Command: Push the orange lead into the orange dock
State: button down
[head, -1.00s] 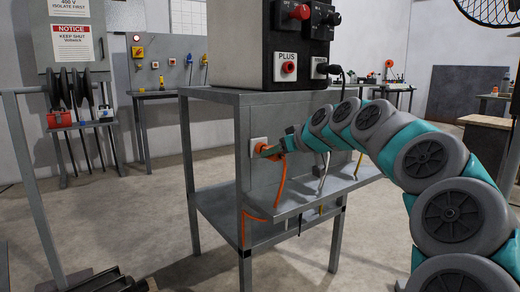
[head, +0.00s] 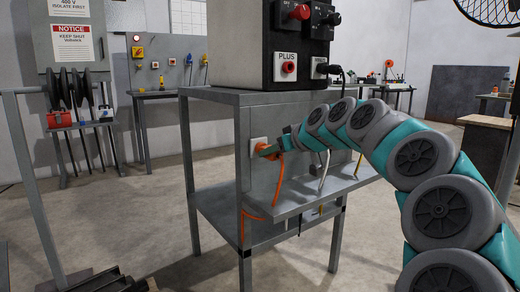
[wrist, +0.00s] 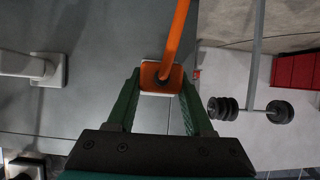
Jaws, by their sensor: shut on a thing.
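The orange lead (head: 281,171) hangs from my gripper and curves down to the table frame. My gripper (head: 268,150) is shut on the lead's orange plug, at the front of a pale square plate (head: 256,141) on the grey table's upright panel. In the wrist view the orange plug (wrist: 161,76) sits between my green fingertips (wrist: 160,82), and the orange cable rises from it. The pale plate's edge shows behind the plug. The plug covers the plate's opening, so I cannot tell how deep it sits.
A control box (head: 266,40) with a PLUS socket (head: 289,68) and a black plug stands on the table (head: 215,97). White and yellow leads hang over the table's shelf, beside my arm. Another pale fitting (wrist: 45,68) is at left in the wrist view. Floor at left is open.

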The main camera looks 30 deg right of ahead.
jog(key=shift+w, duration=0.25)
grip_release()
dwell(0.4)
